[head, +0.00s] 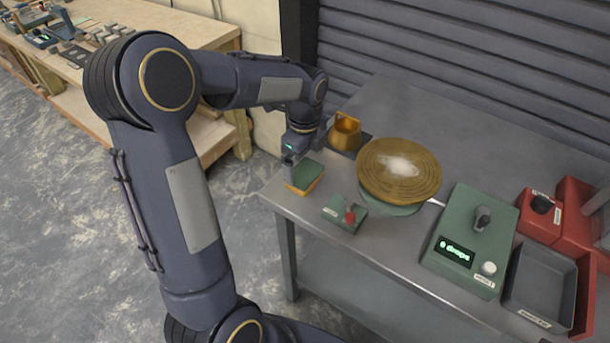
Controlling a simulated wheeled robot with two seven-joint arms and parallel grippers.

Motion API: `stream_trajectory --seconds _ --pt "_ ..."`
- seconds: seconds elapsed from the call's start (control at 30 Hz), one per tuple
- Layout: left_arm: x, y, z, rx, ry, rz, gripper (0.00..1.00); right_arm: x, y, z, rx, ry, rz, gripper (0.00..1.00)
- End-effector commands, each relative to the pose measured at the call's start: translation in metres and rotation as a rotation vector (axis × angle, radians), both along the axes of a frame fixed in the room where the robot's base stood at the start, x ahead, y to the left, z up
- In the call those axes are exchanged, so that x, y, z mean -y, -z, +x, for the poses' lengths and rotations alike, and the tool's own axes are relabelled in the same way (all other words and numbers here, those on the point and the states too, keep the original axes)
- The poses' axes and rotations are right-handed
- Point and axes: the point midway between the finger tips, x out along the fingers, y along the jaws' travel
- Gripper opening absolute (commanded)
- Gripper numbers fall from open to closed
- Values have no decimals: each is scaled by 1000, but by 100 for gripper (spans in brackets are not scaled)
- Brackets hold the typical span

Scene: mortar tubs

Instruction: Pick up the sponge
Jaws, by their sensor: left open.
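The sponge (306,177) is a small block with a green top and an orange-yellow lower part. It lies at the left end of the grey metal table (383,253), close to the table's edge. My left gripper (290,158) is open, at the upper left side of the sponge. The gripper points down and its fingers are small and partly hidden, so I cannot tell whether they touch the sponge. My right gripper is not in view.
A golden cup (345,133) stands just behind the sponge. A round golden wheel (399,171) is to its right. A green box with a red button (345,212) is in front. A green display unit (468,240), grey tray (540,285) and red boxes (540,216) stand right.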

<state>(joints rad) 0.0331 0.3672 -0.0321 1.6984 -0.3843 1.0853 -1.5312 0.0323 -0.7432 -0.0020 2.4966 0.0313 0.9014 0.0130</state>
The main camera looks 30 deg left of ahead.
Motion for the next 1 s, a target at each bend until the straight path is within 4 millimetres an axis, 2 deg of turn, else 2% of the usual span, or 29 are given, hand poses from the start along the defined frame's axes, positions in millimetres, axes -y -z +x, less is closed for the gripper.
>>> stream_trajectory --seconds 0.1,0.2,0.47,0.77,1.0 --pt "0 19 0 -4 -1 0 100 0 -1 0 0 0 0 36" --pt "0 30 1 -2 -1 0 100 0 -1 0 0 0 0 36" --pt "0 33 1 0 -2 0 100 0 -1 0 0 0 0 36" --pt "0 33 1 0 -2 -1 64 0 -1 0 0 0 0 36" --pt "0 32 1 0 -2 -1 64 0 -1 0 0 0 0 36"
